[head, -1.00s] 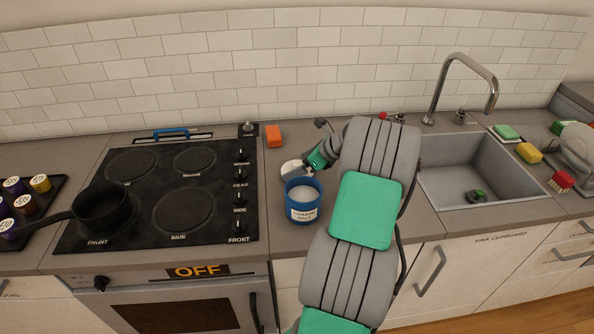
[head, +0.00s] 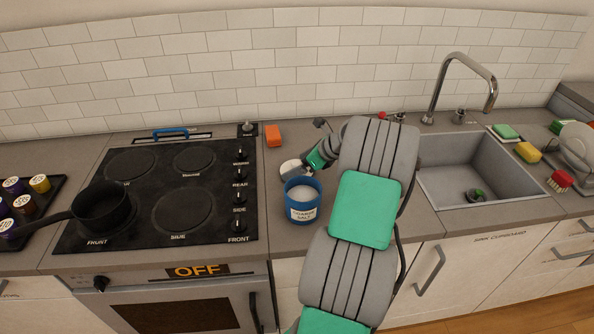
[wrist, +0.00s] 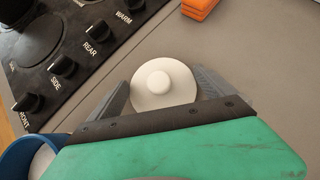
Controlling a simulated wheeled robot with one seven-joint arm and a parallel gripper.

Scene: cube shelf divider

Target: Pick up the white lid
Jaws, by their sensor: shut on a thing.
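The white lid (wrist: 164,88) is round with a knob in its middle. In the wrist view it sits between the two fingers of my gripper (wrist: 165,92), which is shut on it. In the head view the lid (head: 290,168) shows just behind the blue salt jar (head: 303,203), partly hidden by my gripper (head: 308,163). The jar is open at the top, shows white salt inside, and stands upright on the counter. Whether the lid touches the counter I cannot tell.
The black hob (head: 160,195) with its knobs lies left of the jar; a dark pan (head: 101,205) stands on it. An orange block (head: 273,135) lies behind the lid. The sink (head: 470,165) is to the right.

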